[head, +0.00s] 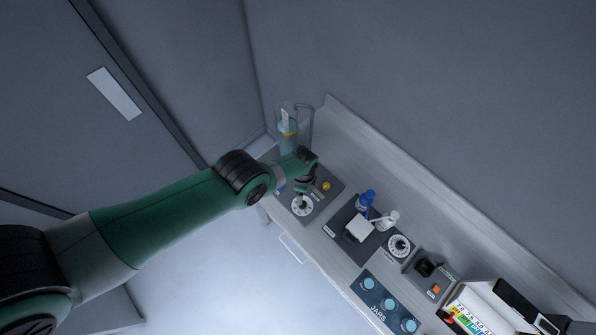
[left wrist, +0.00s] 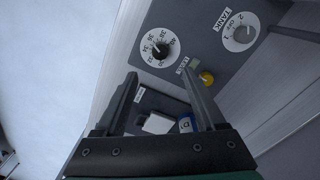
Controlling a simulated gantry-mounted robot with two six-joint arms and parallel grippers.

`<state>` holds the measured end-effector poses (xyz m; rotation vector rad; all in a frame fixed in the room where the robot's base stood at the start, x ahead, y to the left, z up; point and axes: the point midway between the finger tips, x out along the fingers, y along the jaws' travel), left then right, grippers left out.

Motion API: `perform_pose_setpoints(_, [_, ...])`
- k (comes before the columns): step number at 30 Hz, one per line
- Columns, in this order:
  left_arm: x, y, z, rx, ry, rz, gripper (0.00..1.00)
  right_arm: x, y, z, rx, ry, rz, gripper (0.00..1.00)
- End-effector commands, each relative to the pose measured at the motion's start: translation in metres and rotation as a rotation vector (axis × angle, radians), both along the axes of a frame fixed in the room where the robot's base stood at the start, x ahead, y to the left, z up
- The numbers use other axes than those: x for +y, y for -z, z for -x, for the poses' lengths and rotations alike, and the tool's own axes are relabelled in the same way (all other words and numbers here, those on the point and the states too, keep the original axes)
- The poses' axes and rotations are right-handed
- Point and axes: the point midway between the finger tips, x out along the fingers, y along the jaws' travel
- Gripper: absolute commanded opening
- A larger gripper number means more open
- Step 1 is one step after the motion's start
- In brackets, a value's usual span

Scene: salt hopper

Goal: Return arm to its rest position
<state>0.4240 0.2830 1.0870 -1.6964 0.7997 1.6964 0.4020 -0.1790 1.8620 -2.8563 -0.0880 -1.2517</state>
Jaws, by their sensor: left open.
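My left arm comes in from the left in the head view, and its gripper (head: 304,187) hangs over the dial panel at the far end of the counter. In the left wrist view the left gripper (left wrist: 158,75) is open, with nothing between its two fingers. A numbered white dial (left wrist: 160,47) lies just beyond the fingertips; it also shows in the head view (head: 302,205). A dial labelled TANK (left wrist: 240,32) and a yellow knob (left wrist: 207,78) are to the right. Whether the fingers touch the panel cannot be told. My right gripper is not in view.
A clear cylinder (head: 288,130) stands behind the gripper by the wall. A blue-topped bottle (head: 366,199), a white block (head: 359,228), a second dial (head: 399,246) and jars (head: 388,304) line the counter (head: 420,205). Space in front of the counter is open.

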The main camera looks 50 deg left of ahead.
Motion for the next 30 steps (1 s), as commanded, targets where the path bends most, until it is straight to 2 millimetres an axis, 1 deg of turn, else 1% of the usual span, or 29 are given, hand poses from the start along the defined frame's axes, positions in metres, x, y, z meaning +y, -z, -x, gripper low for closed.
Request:
perform_pose_setpoints(10, [0.000, 0.000, 0.000, 0.000, 0.000, 0.000, 0.72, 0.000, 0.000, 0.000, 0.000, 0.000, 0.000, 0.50])
perform_pose_setpoints(11, [-0.002, 0.000, 0.000, 0.000, 0.004, 0.000, 0.72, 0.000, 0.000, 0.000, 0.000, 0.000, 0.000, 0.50])
perform_pose_setpoints(13, [-0.014, 0.002, 0.000, 0.004, 0.033, 0.001, 0.72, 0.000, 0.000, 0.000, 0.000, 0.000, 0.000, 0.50])
perform_pose_setpoints(14, [-0.018, -0.002, -0.010, -0.019, 0.045, -0.003, 0.72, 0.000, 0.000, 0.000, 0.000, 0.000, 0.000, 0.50])
perform_pose_setpoints(17, [-0.024, -0.028, -0.059, -0.151, 0.071, -0.024, 0.72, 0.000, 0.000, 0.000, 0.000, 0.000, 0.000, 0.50])
perform_pose_setpoints(18, [-0.027, -0.045, -0.085, -0.223, 0.083, -0.034, 0.72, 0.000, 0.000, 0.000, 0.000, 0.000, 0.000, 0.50])
perform_pose_setpoints(20, [-0.032, -0.077, -0.125, -0.346, 0.095, -0.048, 0.72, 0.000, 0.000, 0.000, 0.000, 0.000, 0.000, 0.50])
perform_pose_setpoints(21, [-0.037, -0.103, -0.150, -0.433, 0.095, -0.055, 0.72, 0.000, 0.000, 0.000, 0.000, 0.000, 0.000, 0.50])
perform_pose_setpoints(23, [-0.043, -0.145, -0.183, -0.562, 0.085, -0.060, 0.72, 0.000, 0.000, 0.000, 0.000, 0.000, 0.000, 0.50])
perform_pose_setpoints(24, [-0.049, -0.175, -0.201, -0.648, 0.073, -0.059, 0.72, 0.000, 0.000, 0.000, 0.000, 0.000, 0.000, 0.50])
perform_pose_setpoints(26, [-0.056, -0.222, -0.224, -0.777, 0.052, -0.051, 0.72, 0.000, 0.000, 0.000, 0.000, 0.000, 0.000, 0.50])
perform_pose_setpoints(27, [-0.061, -0.256, -0.236, -0.864, 0.034, -0.042, 0.72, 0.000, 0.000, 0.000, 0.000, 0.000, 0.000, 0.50])
perform_pose_setpoints(29, [-0.069, -0.307, -0.248, -0.993, 0.007, -0.020, 0.72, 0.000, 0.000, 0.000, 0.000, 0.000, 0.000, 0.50])
perform_pose_setpoints(30, [-0.075, -0.343, -0.253, -1.079, -0.013, -0.002, 0.72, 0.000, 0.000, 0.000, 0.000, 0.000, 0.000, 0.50])
